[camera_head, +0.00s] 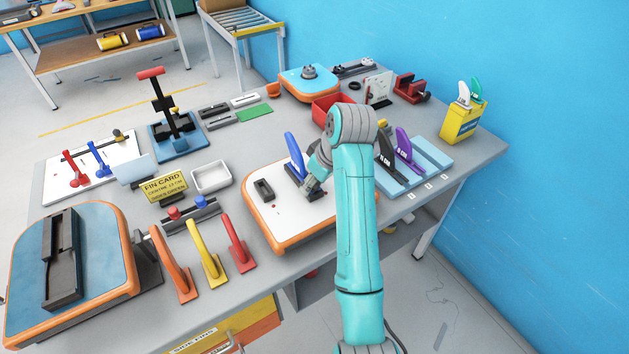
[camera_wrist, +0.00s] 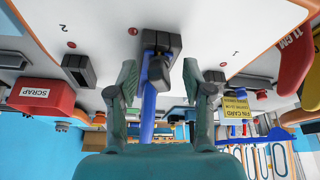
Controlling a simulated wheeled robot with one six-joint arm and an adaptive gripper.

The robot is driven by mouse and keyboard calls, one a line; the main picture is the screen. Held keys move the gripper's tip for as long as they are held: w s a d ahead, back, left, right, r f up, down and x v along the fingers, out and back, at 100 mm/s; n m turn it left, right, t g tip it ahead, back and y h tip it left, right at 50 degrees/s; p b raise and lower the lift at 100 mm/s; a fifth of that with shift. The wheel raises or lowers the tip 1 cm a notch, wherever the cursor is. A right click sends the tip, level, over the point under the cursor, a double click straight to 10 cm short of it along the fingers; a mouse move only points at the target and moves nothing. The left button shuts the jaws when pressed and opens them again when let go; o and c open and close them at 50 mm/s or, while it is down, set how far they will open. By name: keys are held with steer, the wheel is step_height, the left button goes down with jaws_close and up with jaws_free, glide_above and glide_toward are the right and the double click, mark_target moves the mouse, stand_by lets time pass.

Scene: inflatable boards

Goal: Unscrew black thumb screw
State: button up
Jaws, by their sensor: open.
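A white board with an orange edge (camera_head: 283,238) lies on the table. A blue fin (camera_head: 294,150) stands upright in a black fin box (camera_wrist: 160,42) on it. My gripper (camera_wrist: 160,72) is open, its fingers on either side of the blue fin (camera_wrist: 148,106) and a small dark and brassy piece (camera_wrist: 157,72) at the box's end. A gap shows on both sides; I see no contact. I cannot tell whether this piece is the black thumb screw. In the head view my arm partly hides the fin's base.
Another black fin box (camera_head: 264,190) is on the board. A red scrap bin (camera_wrist: 40,96) stands nearby. Black and purple fins (camera_head: 405,150) are racked to the right. Red, yellow and orange fins (camera_head: 208,250) stand in front left. A yellow fin card (camera_head: 164,186) is behind them.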

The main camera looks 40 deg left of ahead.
steer(key=shift+m+t, duration=0.3)
steer(key=shift+m, duration=0.4)
steer(key=shift+r, duration=2.5)
steer(key=shift+s+m+t, duration=0.15)
steer(key=shift+m+t, duration=0.25)
steer(key=shift+m, duration=0.6)
steer(key=shift+m+t+h, duration=0.3)
steer(key=shift+m+h, duration=0.1)
steer(key=shift+m, duration=0.6)
steer(key=m, duration=0.2)
steer(key=shift+a+m+t+h, duration=0.15)
steer(key=shift+m+t+h, duration=0.25)
steer(key=shift+m, duration=0.6)
